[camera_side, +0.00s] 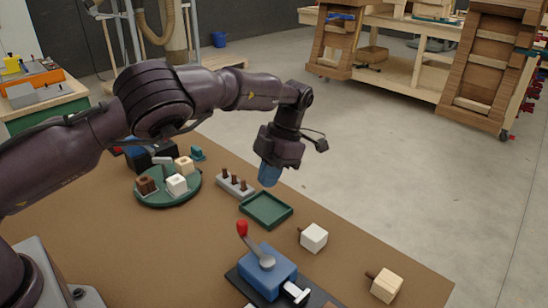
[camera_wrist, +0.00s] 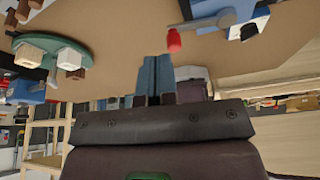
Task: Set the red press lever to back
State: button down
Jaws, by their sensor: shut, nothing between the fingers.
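The press is a blue block (camera_side: 268,273) on a dark base at the front of the table. Its lever has a grey arm and a red knob (camera_side: 242,228), tilted up to the left in the side view. In the wrist view the red knob (camera_wrist: 174,42) shows just beyond and right of the fingertips, with the blue press (camera_wrist: 235,15) at the top right. My gripper (camera_side: 269,178) is shut and empty, its blue fingers pointing down above the table behind the green tray. The shut fingers also show in the wrist view (camera_wrist: 155,75). I see no contact with the lever.
A green tray (camera_side: 278,217) and a grey peg rack (camera_side: 222,186) lie behind the press. A white cube (camera_side: 314,238) and a pale wooden cube (camera_side: 386,286) stand to its right. A round green turntable (camera_side: 152,200) carries several blocks at left.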

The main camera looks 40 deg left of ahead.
jog(key=d+r+m+t+y, duration=0.1)
jog(key=d+r+m+y, duration=0.15)
jog(key=d+m, duration=0.5)
send_over(255, 244)
jog(key=w+a, duration=0.2)
jog(key=w, duration=0.1)
notch_tip(255, 244, down, 8)
jog(key=shift+s+d+n, duration=0.15)
jog(key=shift+s+n, duration=0.1)
jog(key=shift+n, duration=0.2)
jog(key=shift+f, duration=0.1)
jog(key=shift+s+a+n+h, duration=0.35)
jog(key=shift+s+n, duration=0.15)
jog(key=shift+s, duration=0.15)
